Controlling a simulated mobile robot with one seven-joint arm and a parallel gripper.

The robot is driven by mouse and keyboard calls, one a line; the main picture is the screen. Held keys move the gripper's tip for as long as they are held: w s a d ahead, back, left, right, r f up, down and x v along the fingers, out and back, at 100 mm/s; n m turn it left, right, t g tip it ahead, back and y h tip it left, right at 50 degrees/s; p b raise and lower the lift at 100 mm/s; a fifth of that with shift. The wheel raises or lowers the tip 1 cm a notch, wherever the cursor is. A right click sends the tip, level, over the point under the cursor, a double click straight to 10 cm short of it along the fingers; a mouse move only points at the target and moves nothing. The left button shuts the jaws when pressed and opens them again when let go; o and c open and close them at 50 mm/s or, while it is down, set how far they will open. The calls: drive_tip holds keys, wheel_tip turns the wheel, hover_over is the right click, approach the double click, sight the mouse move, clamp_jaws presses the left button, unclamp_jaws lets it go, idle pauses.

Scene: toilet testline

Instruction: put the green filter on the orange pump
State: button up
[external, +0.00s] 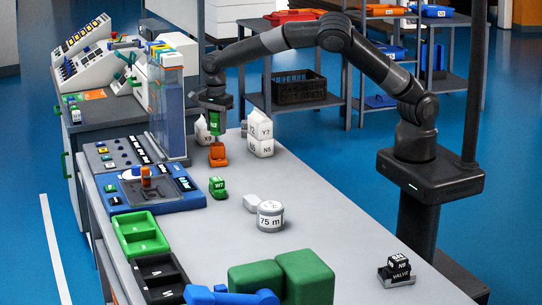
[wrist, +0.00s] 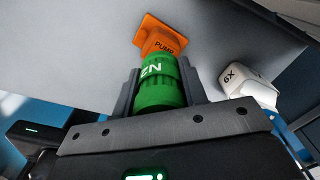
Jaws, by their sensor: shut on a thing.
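The green filter (wrist: 160,84) is a ribbed green cylinder with white letters. My gripper (wrist: 160,92) is shut on it, with a dark finger on each side. In the external view my gripper (external: 213,112) points down and holds the green filter (external: 214,124) upright over the orange pump (external: 217,155). The orange pump stands on the grey bench; in the wrist view the pump (wrist: 164,36) shows its PUMP lettering just beyond the filter's end. The filter is lined up with the pump and very close to it; I cannot tell whether they touch.
White blocks (external: 260,138) stand right of the pump, and a white block marked X9 (external: 202,131) is close behind it. A small green W7 block (external: 218,187) and a 75 m disc (external: 270,215) lie nearer. A tall clear panel (external: 170,110) rises to the left.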

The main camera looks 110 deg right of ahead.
sight(217, 134)
drive_tip(key=shift+f, duration=1.7)
drive_tip(key=shift+f, duration=0.15)
drive_tip(key=o, duration=1)
